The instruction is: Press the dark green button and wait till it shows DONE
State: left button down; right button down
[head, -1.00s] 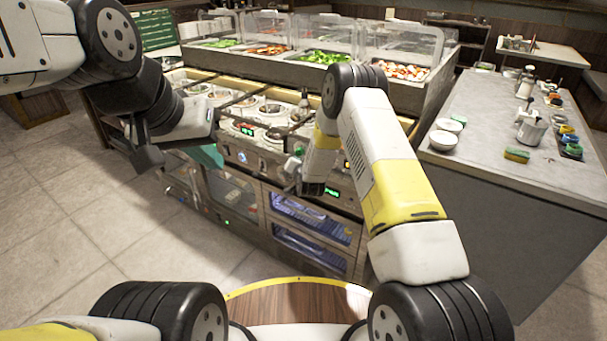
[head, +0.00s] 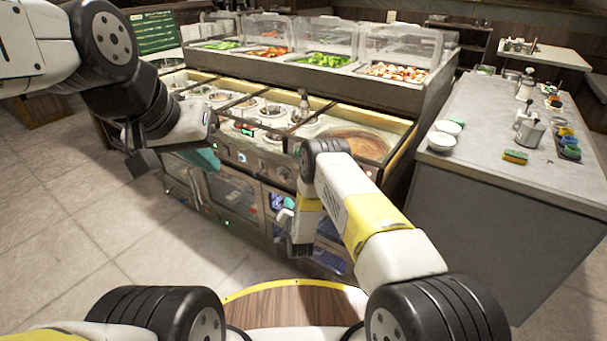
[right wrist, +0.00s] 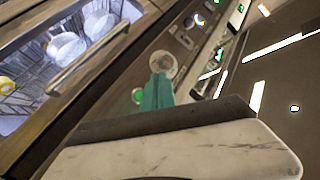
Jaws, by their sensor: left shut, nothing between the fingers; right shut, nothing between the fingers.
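My right gripper (head: 280,205) is low in front of the counter's front panel in the head view. In the right wrist view its teal fingers (right wrist: 160,82) are shut and empty. Their tips overlap a pale round knob (right wrist: 163,63); I cannot tell whether they touch it. More green lights (right wrist: 199,19) lie further up the panel. I cannot tell which is the dark green button, and no DONE text is readable. My left gripper (head: 206,158), also teal and shut, is at the counter's left front.
The counter (head: 345,137) holds several sauce wells, with covered food trays (head: 335,62) behind. A glass-fronted compartment (right wrist: 70,55) with a bar handle is left in the wrist view. A grey side table (head: 480,135) stands right. Floor (head: 90,225) at front left is clear.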

jog(key=w+d, duration=0.5)
jog(key=w, duration=0.2)
dwell(0.3)
jog(key=shift+w+d, duration=0.1)
dwell(1.8)
jog(key=shift+w+d, duration=0.2)
jog(key=shift+w, duration=0.05)
jog(key=shift+w+d, duration=0.3)
jog(key=shift+w, duration=0.1)
dwell(0.9)
jog(key=shift+s+a, duration=0.5)
jog(key=shift+s, duration=0.25)
jog(key=shift+s+a, duration=0.75)
jog(key=shift+s, duration=0.25)
jog(key=shift+s+a, duration=0.75)
jog(key=shift+s, duration=0.25)
